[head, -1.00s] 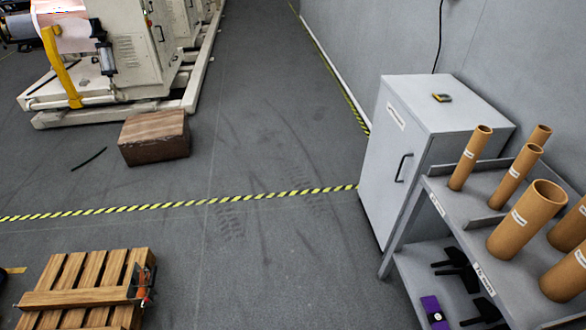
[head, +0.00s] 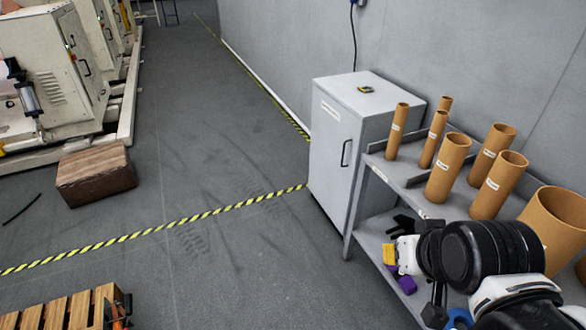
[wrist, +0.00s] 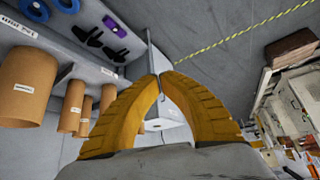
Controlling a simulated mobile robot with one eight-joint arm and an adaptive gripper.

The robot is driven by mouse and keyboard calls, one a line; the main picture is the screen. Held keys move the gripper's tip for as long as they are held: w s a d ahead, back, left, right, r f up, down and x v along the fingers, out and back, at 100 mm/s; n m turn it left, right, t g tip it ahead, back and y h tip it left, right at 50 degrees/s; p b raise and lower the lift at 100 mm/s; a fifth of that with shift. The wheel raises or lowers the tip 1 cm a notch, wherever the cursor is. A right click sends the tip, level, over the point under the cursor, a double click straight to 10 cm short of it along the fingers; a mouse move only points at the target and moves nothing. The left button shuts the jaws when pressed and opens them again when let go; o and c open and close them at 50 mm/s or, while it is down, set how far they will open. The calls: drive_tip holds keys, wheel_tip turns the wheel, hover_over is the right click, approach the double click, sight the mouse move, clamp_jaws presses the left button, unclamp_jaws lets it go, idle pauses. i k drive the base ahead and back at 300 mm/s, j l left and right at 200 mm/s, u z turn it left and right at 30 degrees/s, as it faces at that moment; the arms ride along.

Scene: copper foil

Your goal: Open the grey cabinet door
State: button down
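The grey cabinet (head: 385,105) stands against the wall at the right of centre in the head view. Its door (head: 328,160) faces left and looks shut. A dark vertical handle (head: 345,153) is on the door's right side, and a white label is near its top. My gripper (head: 388,254) is in front of the shelf cart, below and right of the cabinet in the picture, apart from the handle. In the wrist view, the yellow fingers (wrist: 161,76) curve together with tips meeting and nothing held.
A shelf cart (head: 405,185) with several cardboard tubes stands right beside the cabinet, close to my arm. A brown block (head: 95,175) and wooden pallet (head: 60,312) are farther left.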

sight(336, 134)
drive_tip(key=i+j+z, duration=0.45)
drive_tip(key=i, duration=0.25)
drive_tip(key=i+j+z, duration=0.5)
drive_tip(key=i+j, duration=0.15)
